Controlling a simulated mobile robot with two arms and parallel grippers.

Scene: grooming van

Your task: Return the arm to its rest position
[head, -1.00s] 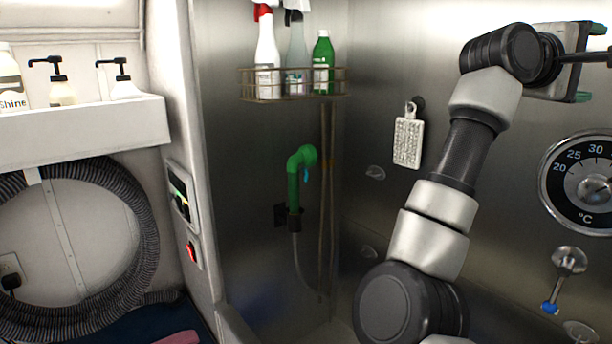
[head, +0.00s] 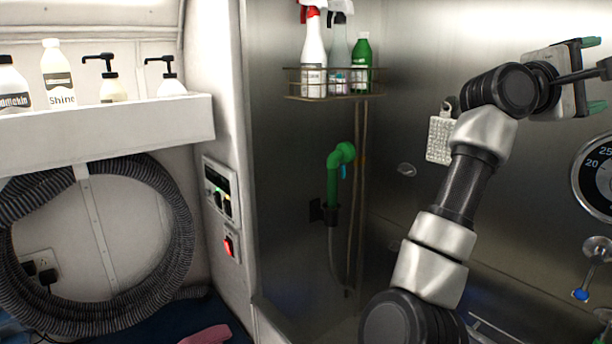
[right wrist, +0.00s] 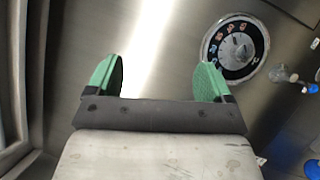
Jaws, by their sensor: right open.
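My right arm rises from the bottom of the head view and bends to the right at its top. Its gripper (head: 592,75) is at the upper right, in front of the steel wall. In the right wrist view the two green fingertips (right wrist: 158,80) stand wide apart with nothing between them. My left gripper is not in view.
A dial (head: 597,178) and a blue-tipped tap (head: 597,250) are on the steel wall at right. A brush (head: 440,138) hangs behind my arm. A wire rack (head: 330,90) holds bottles. A green shower handle (head: 334,180), white shelf (head: 110,130) and coiled hose (head: 180,220) are further left.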

